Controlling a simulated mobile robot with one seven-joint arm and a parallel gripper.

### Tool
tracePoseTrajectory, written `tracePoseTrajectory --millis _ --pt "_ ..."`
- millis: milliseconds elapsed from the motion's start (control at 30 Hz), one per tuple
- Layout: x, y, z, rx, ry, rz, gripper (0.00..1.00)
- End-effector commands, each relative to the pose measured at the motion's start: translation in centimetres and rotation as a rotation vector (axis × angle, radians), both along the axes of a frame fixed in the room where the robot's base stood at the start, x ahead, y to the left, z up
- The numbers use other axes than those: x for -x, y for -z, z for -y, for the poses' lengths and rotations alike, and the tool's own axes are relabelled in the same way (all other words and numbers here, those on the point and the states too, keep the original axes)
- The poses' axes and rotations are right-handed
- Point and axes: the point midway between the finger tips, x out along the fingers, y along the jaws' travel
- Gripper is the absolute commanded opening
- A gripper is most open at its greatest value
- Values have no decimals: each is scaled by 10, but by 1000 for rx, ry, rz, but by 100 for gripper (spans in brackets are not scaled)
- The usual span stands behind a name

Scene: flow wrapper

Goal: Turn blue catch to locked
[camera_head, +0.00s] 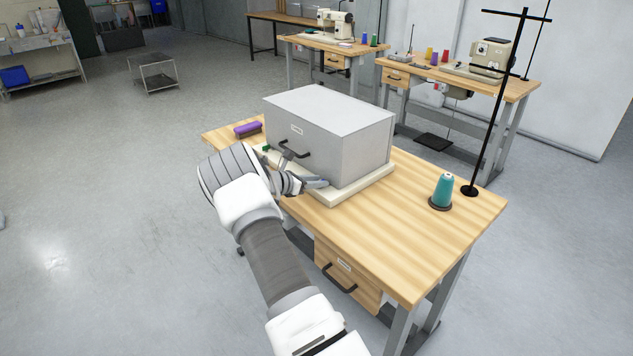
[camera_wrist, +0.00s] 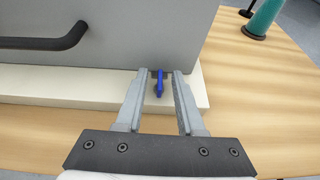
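The blue catch (camera_wrist: 158,84) is a small upright lever at the lower edge of the grey box's (camera_wrist: 130,32) front, hanging over the white base (camera_wrist: 60,80). I cannot tell whether it is locked. My gripper (camera_wrist: 161,74) is open, with one finger on each side of the catch and a visible gap to both. In the head view my gripper (camera_head: 305,170) is low at the front of the grey box (camera_head: 340,127), and the blue catch is hidden there. A small green part (camera_head: 266,148) shows near the box's left front corner.
A black handle (camera_head: 294,146) sticks out of the box front. The wooden table (camera_head: 400,230) carries a purple spool (camera_head: 247,129) at left, a teal cone (camera_head: 444,190) and a black thread stand (camera_head: 470,189) at right. The table's front right is clear.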

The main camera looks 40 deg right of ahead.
Motion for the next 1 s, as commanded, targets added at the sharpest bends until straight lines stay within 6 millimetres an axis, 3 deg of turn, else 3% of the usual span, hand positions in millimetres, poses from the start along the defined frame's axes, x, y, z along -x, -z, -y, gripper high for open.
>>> tracePoseTrajectory --millis 167,267,700,1000 --pt "0 -4 -8 -1 -1 0 38" --pt "0 -10 -23 -1 -3 0 38" --pt "7 -51 -120 -1 -3 1 38" --pt "10 -65 -157 0 -1 0 38"
